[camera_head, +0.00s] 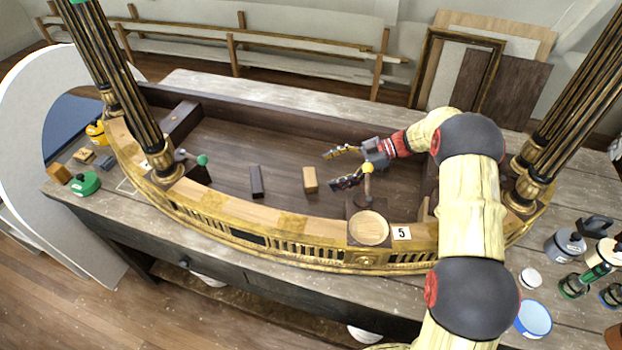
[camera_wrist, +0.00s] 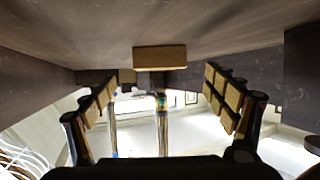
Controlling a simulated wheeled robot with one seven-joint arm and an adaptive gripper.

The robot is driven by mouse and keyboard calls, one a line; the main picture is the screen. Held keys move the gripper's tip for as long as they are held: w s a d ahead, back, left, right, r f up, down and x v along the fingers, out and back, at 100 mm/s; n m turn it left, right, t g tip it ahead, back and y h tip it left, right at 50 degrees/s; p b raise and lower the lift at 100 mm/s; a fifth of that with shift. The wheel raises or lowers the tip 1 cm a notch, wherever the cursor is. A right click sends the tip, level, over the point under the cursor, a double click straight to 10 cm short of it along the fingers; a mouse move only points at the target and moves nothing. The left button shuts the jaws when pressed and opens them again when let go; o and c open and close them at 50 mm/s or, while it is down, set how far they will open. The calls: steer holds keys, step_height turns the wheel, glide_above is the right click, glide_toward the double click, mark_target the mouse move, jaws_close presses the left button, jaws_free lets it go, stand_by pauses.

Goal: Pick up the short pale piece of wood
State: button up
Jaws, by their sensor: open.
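The short pale piece of wood (camera_head: 310,180) lies on the dark floor of the console's recess, left of my gripper. My gripper (camera_head: 331,170) is open, low over the recess, with its fingers pointing left toward the piece. In the wrist view the pale piece (camera_wrist: 160,59) appears ahead, between the lines of the two fingers. The open gripper (camera_wrist: 160,83) has nothing between its padded fingers. A gap shows between the fingertips and the piece in the head view.
A dark block (camera_head: 256,182) lies left of the pale piece. A green-knobbed lever (camera_head: 202,160) is further left. A round wooden disc (camera_head: 369,228) with a knobbed stick stands at the front rim. Gilt columns (camera_head: 128,90) flank the recess. The recess floor behind the pale piece is clear.

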mark_target(312, 176)
steer(key=b+x, duration=0.1)
steer(key=x, duration=0.6)
steer(key=shift+w+a, duration=0.1)
steer(key=shift+a, duration=0.2)
steer(key=c, duration=1.1)
steer(key=shift+r, duration=0.1)
steer(key=shift+c, duration=0.9)
